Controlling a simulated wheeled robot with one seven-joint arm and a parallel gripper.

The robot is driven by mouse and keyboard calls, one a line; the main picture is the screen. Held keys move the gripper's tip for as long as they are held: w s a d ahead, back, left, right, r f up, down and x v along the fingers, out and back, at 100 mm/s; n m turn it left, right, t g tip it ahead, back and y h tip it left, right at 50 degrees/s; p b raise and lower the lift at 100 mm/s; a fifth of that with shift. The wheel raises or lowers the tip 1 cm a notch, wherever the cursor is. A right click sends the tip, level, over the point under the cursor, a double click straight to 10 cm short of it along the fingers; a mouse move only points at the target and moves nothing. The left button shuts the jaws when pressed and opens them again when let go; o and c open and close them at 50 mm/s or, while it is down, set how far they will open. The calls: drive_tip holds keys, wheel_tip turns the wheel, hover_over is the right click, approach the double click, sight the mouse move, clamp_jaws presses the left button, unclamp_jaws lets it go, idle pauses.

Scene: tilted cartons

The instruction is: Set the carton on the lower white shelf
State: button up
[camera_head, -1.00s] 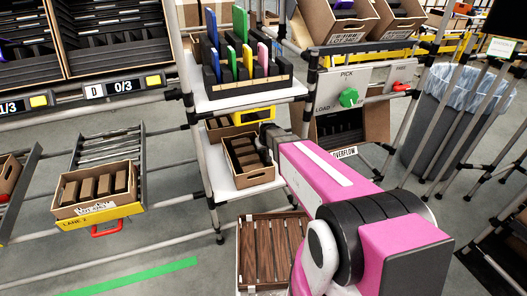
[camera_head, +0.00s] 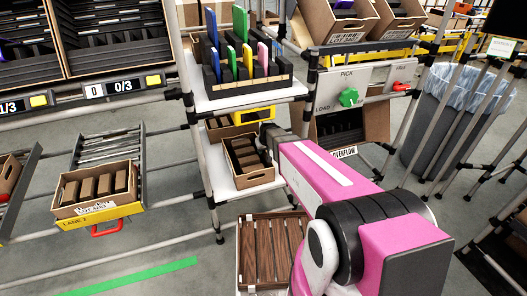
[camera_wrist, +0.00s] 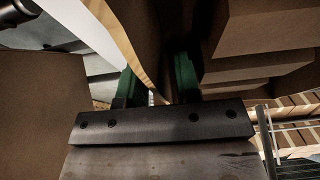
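The carton (camera_head: 243,168), a brown open box with dark items inside, rests on the lower white shelf (camera_head: 225,187) in the head view. My gripper is at its upper right side; its fingers are hidden there behind my wrist. In the wrist view the two green fingers of my gripper (camera_wrist: 158,80) stand apart, one on each side of the carton's wall (camera_wrist: 165,45). The wall's pale rim runs close to the left finger, and a gap shows towards the right one. The brown items in the carton (camera_wrist: 255,35) are at the upper right.
The upper shelf (camera_head: 245,98) with a rack of coloured items is just above. A yellow-fronted box (camera_head: 252,114) sits behind the carton. A slatted brown crate (camera_head: 270,250) stands below right. Another filled carton (camera_head: 95,190) is on the lane at left.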

drive_tip(key=v, duration=0.4)
drive_tip(key=shift+s+r, duration=0.15)
drive_tip(key=shift+s, duration=0.05)
drive_tip(key=s+d, duration=0.1)
drive_tip(key=s, duration=0.2)
drive_tip(key=s+d, duration=0.1)
drive_tip(key=s, duration=0.3)
drive_tip(key=s+d, duration=0.1)
drive_tip(key=s, duration=0.3)
drive_tip(key=shift+s+d+r, duration=0.1)
drive_tip(key=shift+s+d, duration=0.1)
drive_tip(key=shift+d, duration=0.05)
drive_tip(key=s+d+r+m+g+h, duration=0.1)
drive_tip(key=s+d+r+m+g, duration=0.2)
drive_tip(key=s+d+r, duration=0.3)
drive_tip(key=s+d+g, duration=0.1)
drive_tip(key=s, duration=0.2)
drive_tip(key=shift+s+d+r, duration=0.25)
drive_tip(key=shift+d+r, duration=0.05)
drive_tip(key=shift+d, duration=0.05)
drive_tip(key=shift+a, duration=0.1)
